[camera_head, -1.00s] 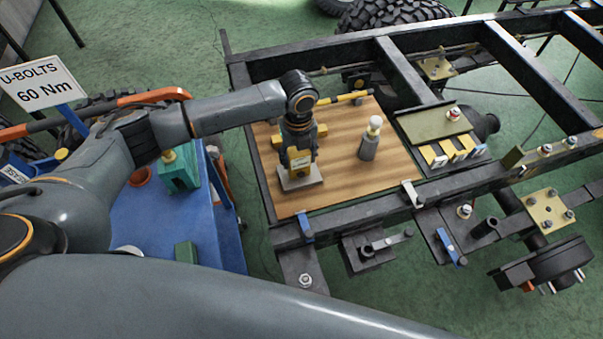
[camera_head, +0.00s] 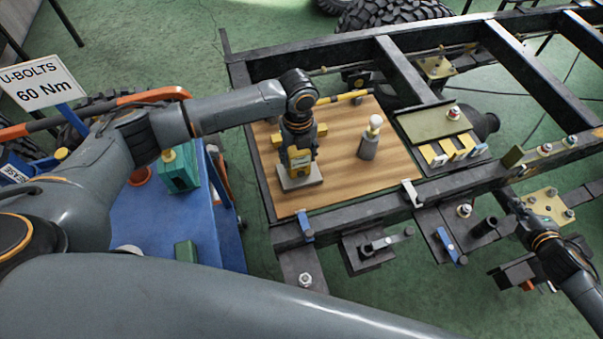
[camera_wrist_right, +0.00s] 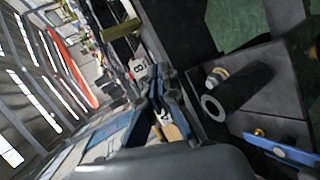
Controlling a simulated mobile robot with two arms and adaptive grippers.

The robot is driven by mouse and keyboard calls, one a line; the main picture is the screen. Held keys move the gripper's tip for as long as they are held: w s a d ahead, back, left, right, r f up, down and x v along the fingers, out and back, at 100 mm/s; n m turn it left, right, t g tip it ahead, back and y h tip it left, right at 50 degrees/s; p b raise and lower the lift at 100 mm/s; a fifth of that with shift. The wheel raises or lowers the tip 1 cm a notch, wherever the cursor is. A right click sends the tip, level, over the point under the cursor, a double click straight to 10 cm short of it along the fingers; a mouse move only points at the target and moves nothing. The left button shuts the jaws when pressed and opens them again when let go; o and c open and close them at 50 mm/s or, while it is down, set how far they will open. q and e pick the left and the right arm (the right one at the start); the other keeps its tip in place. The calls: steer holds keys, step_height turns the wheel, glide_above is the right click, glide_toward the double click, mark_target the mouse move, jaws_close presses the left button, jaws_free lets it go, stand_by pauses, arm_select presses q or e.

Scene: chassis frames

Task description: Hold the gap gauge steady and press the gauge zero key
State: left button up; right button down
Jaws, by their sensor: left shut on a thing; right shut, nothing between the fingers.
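The gap gauge (camera_head: 300,162) is a yellow body with a dark face, standing upright over a light grey block on the wooden board (camera_head: 337,183). My left gripper (camera_head: 298,148) comes down on it from above and is shut on it, hiding its upper part. The zero key is too small to tell apart. My right gripper (camera_head: 513,203) is at the right of the head view, over the near chassis rail, well apart from the gauge. It is shut and empty, and its fingers (camera_wrist_right: 158,85) show in the right wrist view.
A grey post with a white knob (camera_head: 374,131) stands on the board, right of the gauge. A tray with yellow and white labelled blocks (camera_head: 455,152) lies farther right. Clamps (camera_head: 411,193) and bolts line the near rail (camera_head: 345,216). A blue cart (camera_head: 215,235) stands left.

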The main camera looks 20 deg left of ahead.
mark_target(301, 174)
steer(key=a+r+n+y, duration=0.4)
steer(key=a+r+n, duration=0.3)
steer(key=a+r, duration=0.1)
steer(key=s+a+m+y, duration=0.1)
steer(key=a+m, duration=0.2)
steer(key=a, duration=0.6)
steer(key=s+a+m, duration=0.2)
steer(key=a, duration=0.6)
steer(key=s+a+f+m+g, duration=0.1)
steer(key=s+a+f, duration=0.1)
steer(key=a, duration=0.2)
steer(key=s+a+f+m+g, duration=0.1)
steer(key=s+a+f+m, duration=0.1)
steer(key=a, duration=0.3)
steer(key=s+a+f+m, duration=0.2)
steer(key=a, duration=0.2)
steer(key=shift+s+a+f+g, duration=0.3)
steer(key=shift+f+g, duration=0.05)
steer(key=shift+g, duration=0.05)
steer(key=s+a+g, duration=0.1)
steer(key=s+a, duration=0.1)
steer(key=a, duration=0.1)
steer(key=s+a+f+m+g, duration=0.1)
steer(key=s+a, duration=0.1)
steer(key=a, duration=0.2)
steer(key=s+a+m+g+y, duration=0.1)
steer(key=s+a, duration=0.2)
steer(key=shift+s+a+f, duration=0.1)
steer(key=shift+a+f, duration=0.1)
steer(key=shift+f, duration=0.05)
